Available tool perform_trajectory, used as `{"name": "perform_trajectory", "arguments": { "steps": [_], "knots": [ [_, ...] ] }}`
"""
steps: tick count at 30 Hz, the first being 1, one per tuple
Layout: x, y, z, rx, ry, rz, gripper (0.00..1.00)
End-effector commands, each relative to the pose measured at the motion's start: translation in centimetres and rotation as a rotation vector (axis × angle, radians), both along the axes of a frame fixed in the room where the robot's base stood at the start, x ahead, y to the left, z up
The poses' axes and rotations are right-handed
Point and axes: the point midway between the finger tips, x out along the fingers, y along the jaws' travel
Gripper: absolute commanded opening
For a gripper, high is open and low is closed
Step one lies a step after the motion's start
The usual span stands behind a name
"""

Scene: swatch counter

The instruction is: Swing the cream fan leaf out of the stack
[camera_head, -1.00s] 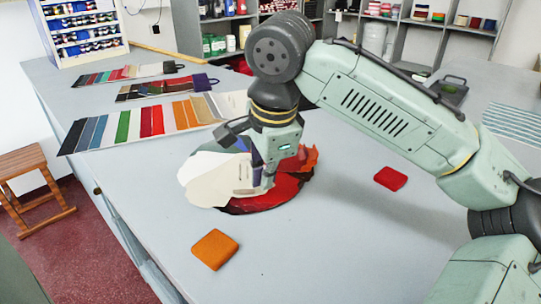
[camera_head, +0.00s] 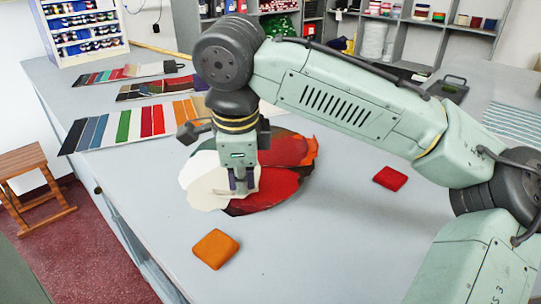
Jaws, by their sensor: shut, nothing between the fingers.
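A fan of coloured leaves lies spread on the grey counter, mid-left in the head view. The cream leaf (camera_head: 206,190) is at its front left, with a whiter leaf (camera_head: 197,165) showing behind it. Red leaves (camera_head: 283,152) and a dark red leaf (camera_head: 268,186) lie to the right, with an orange edge (camera_head: 312,149) at the far right. My gripper (camera_head: 243,189) points down over the right part of the cream leaf. Its fingers are shut and empty, low over the leaf; I cannot tell whether they touch it. My gripper hides the middle of the fan.
An orange swatch block (camera_head: 215,249) lies in front of the fan, and a red block (camera_head: 390,178) to its right. Strips of colour swatches (camera_head: 130,124) lie at the back left.

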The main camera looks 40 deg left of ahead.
Motion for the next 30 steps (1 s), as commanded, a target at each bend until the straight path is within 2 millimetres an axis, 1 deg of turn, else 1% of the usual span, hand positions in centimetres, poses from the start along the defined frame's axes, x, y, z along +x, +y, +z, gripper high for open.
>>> {"name": "perform_trajectory", "arguments": {
  "steps": [1,12,17,18,22,30],
  "knots": [
    [-0.1,-0.2,-0.9,-0.023,0.003,-0.019,0.0],
    [-0.1,0.0,-0.9,-0.022,0.002,-0.043,0.0],
    [-0.7,1.0,-0.9,-0.021,-0.002,-0.13,0.0],
    [-0.7,1.1,-1.3,-0.021,-0.004,-0.151,0.0],
    [-0.9,1.6,-1.2,-0.02,-0.004,-0.199,0.0],
    [-1.1,1.9,-0.8,-0.017,0.001,-0.226,0.0]
  ]
}}
